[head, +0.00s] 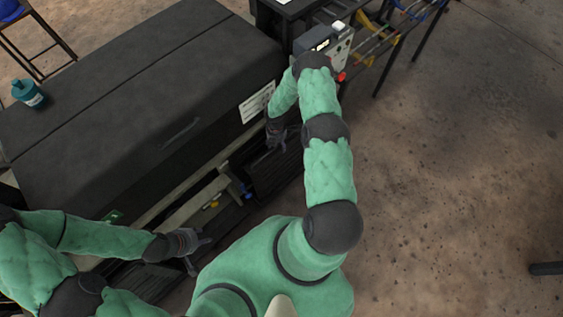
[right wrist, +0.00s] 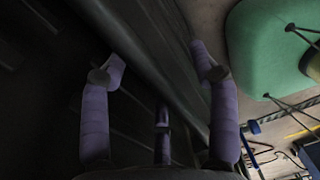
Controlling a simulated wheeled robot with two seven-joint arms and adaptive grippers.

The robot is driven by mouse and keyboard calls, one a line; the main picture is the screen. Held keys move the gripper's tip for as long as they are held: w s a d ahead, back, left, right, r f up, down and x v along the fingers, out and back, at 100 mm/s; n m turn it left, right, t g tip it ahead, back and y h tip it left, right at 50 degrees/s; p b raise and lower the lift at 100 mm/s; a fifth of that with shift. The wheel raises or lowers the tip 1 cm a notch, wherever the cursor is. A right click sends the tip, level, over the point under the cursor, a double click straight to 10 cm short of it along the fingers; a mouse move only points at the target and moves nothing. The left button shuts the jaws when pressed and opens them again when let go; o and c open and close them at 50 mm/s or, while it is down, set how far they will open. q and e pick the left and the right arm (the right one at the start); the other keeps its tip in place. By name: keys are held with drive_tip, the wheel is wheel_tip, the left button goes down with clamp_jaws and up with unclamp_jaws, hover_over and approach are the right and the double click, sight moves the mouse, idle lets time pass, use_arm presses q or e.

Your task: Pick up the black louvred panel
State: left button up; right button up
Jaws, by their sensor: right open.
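A black louvred panel (head: 277,172) stands at the lower front of the big black machine, right of the gap in its side. My right gripper (head: 276,138) is at the panel's upper edge. My left gripper (head: 198,254) is at the lower left, fingers apart and empty, near a second dark louvred surface (head: 150,284).
The machine's black cover (head: 130,90) fills the left, with a teal container (head: 28,93) on top. A grey control box (head: 325,48) with a red button stands beyond my right arm. The concrete floor (head: 450,180) at right is mostly clear.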

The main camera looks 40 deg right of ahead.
sight(279, 147)
wheel_tip(279, 147, down, 3)
drive_tip(key=shift+s+d+f+b, duration=0.1)
drive_tip(key=shift+d+b, duration=0.05)
drive_tip(key=shift+b, duration=0.3)
clamp_jaws()
drive_tip(key=shift+r, duration=0.25)
